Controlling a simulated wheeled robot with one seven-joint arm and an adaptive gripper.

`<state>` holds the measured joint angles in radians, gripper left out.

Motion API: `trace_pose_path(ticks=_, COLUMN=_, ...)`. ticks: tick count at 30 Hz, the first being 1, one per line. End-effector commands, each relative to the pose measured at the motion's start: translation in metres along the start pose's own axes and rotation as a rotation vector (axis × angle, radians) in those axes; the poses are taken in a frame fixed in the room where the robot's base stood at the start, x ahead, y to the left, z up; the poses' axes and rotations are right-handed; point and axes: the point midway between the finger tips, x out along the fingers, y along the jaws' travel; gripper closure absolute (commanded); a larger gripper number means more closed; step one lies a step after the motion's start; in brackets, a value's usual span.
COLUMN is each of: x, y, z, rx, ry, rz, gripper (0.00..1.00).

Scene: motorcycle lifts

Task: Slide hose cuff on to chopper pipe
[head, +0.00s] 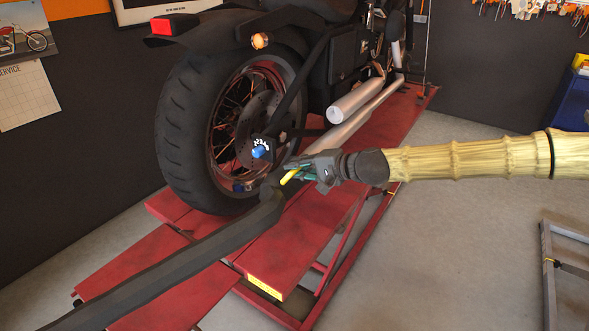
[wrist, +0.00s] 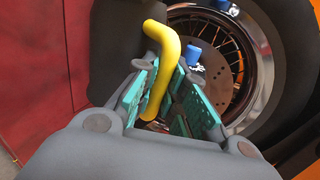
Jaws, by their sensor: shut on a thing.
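A black hose (head: 170,270) runs from the lower left to a thick dark cuff (head: 274,192) below the rear wheel. A bent yellow handle (head: 290,176) sits at the cuff; in the wrist view the handle (wrist: 168,70) lies between my teal finger pads. My gripper (head: 303,172) is shut on this handle; it also shows in the wrist view (wrist: 160,98). The chopper's upper silver pipe (head: 352,104) has its open end facing the hose side, above and right of my gripper. The lower pipe (head: 345,130) runs beneath it, its near end partly hidden behind my gripper. Cuff and pipes are apart.
The chopper's rear wheel (head: 185,130) stands on the red lift (head: 280,258), left of the pipes. A blue-capped axle part (head: 260,151) juts out near my gripper. A grey metal frame (head: 546,275) stands at the lower right. The floor (head: 440,255) between is clear.

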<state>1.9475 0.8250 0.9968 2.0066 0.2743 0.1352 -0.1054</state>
Motion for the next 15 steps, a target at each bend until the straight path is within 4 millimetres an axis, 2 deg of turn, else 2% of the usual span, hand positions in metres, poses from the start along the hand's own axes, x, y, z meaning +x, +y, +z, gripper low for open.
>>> trace_pose_path(ticks=15, x=0.000, y=-0.001, z=-0.031, rx=0.000, ry=0.001, rz=-0.001, gripper=1.00)
